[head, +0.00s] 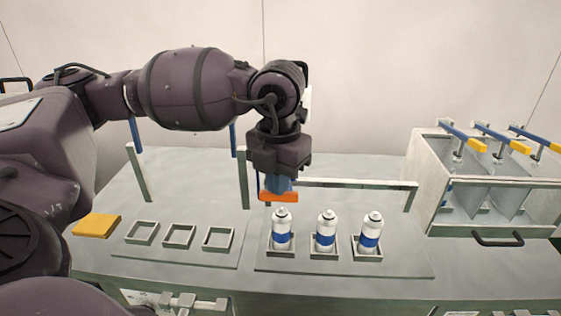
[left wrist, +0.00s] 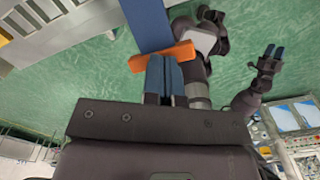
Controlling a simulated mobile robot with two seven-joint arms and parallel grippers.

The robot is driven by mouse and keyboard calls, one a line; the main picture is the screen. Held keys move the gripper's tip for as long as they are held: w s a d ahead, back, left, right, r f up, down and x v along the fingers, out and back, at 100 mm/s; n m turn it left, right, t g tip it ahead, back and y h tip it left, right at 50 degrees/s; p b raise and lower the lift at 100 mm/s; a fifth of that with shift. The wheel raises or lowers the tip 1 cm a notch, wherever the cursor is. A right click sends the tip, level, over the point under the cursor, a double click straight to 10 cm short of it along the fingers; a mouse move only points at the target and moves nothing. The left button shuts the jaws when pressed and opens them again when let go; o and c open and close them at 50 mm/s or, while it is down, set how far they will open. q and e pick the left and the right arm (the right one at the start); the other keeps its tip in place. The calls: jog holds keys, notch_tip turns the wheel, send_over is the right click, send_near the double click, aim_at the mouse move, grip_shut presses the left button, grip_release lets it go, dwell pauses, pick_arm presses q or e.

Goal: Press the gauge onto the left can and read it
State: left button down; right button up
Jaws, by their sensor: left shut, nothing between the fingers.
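The left can (head: 281,240), white with a blue band, stands upright in a square holder, leftmost of three like cans. My left gripper (head: 280,186) is shut and points down just above and behind it. An orange crosspiece (head: 279,196) lies at its fingertips, over the can's top; I cannot tell whether it touches the can. In the left wrist view the orange piece (left wrist: 162,56) sits at the end of a blue bar (left wrist: 147,22). No gauge face or reading is legible. My right gripper (left wrist: 273,52) shows in the left wrist view, its blue fingers apart and empty.
The middle can (head: 326,241) and right can (head: 369,243) stand close by. Three empty square holders (head: 179,236) and a yellow block (head: 96,225) are to the left. A low rail (head: 350,184) runs behind the cans. A partitioned box (head: 480,190) stands at right.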

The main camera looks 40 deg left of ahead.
pick_arm(q)
notch_tip(320, 180, up, 8)
jog(key=w+p, duration=0.1)
jog(key=p, duration=0.2)
jog(key=shift+a+p, duration=0.3)
pick_arm(e)
jog(key=shift+t, duration=0.3)
jog(key=r, duration=0.2)
jog(key=w+r, duration=0.1)
jog(key=r, duration=0.2)
jog(key=shift+w+r, duration=0.2)
jog(key=shift+r, duration=0.1)
jog(key=shift+s+f, duration=0.1)
jog(key=shift+f, duration=0.05)
